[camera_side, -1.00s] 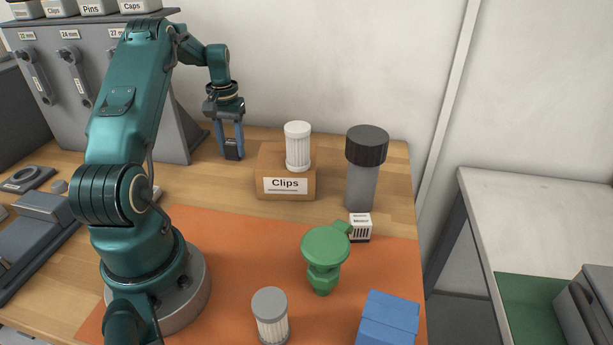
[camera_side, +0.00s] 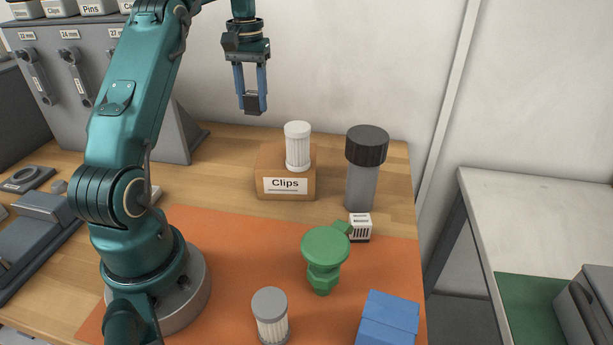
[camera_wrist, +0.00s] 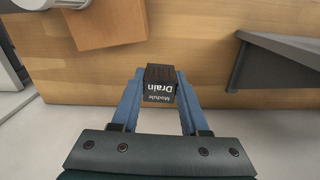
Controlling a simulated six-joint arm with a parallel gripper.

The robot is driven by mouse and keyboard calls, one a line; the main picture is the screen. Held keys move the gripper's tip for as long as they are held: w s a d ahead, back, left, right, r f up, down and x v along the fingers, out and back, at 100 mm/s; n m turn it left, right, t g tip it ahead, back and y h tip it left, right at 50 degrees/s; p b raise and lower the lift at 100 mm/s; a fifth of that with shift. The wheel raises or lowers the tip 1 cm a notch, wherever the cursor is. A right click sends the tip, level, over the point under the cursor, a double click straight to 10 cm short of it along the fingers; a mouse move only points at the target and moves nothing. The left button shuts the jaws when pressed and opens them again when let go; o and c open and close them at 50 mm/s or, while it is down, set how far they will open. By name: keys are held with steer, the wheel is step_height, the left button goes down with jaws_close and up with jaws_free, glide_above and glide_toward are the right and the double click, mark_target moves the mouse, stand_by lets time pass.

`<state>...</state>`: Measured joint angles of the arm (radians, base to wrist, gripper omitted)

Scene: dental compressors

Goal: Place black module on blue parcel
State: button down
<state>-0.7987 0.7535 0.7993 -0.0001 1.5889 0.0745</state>
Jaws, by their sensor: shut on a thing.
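My gripper (camera_side: 252,104) is shut on a small black module (camera_side: 251,106) and holds it in the air, behind and left of the cardboard Clips box in the side view. In the wrist view the module (camera_wrist: 160,84) sits between my blue fingertips, and its label reads "Drain Module". The blue parcel (camera_side: 388,322) lies on the orange mat at the front right of the side view, partly cut off by the frame's lower edge. It does not show in the wrist view.
The Clips box (camera_side: 285,176) bears a white filter (camera_side: 298,147). A tall grey cylinder with a black cap (camera_side: 366,148), a small white box (camera_side: 360,228), a green part (camera_side: 325,250) and a grey-topped filter (camera_side: 270,312) stand between my gripper and the parcel or nearby.

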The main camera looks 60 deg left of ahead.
steer(key=w+d+r+m, duration=0.1)
steer(key=w+d+r, duration=0.15)
steer(key=d, duration=0.65)
steer(key=w+d+r+m, duration=0.15)
steer(key=d+r, duration=0.25)
steer(key=d, duration=0.5)
steer(key=m, duration=1.5)
glide_above(386, 316)
step_height(386, 316, down, 5)
steer(key=shift+w+a+r, duration=0.1)
steer(key=shift+a, duration=0.05)
steer(key=shift+d+f, duration=0.2)
steer(key=shift+f, duration=2)
